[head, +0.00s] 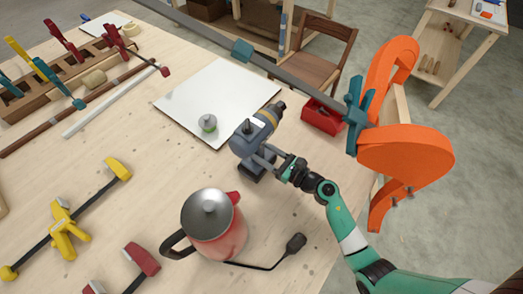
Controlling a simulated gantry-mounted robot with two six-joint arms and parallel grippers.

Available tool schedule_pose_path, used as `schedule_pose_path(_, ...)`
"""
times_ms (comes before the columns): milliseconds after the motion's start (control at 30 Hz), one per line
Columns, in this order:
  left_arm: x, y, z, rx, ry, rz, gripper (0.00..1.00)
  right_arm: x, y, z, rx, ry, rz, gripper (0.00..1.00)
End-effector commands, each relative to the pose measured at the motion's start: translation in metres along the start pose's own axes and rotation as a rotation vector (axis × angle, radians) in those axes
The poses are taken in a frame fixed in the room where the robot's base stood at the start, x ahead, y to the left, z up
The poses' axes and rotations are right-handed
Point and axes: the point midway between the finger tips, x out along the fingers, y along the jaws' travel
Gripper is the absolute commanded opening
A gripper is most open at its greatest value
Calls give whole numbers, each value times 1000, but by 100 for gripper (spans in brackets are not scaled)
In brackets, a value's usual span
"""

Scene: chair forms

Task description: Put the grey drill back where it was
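The grey drill (250,136) is upright near the middle of the head view, at the near right corner of the white board. Its yellow and black chuck points up and right, and its dark base shows below. My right gripper (263,156) reaches in from the right with its fingers at the drill's handle. The handle partly hides the fingertips, so I cannot tell whether they are closed on it. I cannot tell whether the drill's base touches the table. My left gripper is not in view.
A red kettle (215,235) with a cord stands close in front of the drill. A red bin (322,116) and an orange chair form (405,155) held by a clamp are at right. Clamps lie left.

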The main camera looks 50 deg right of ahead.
Motion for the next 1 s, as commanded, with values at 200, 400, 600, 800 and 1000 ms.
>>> schedule_pose_path(200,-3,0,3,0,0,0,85,1,-1,-1,-1,-7,-1,0)
schedule_pose_path(400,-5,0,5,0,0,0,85,0,0,-6,-1,-3,-1,0)
schedule_pose_path(600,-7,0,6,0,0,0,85,0,0,-11,-1,3,-1,0)
schedule_pose_path(800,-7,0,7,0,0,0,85,-1,0,-13,-1,6,-2,0)
schedule_pose_path(1000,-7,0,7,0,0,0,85,-1,0,-12,-1,4,-1,84)
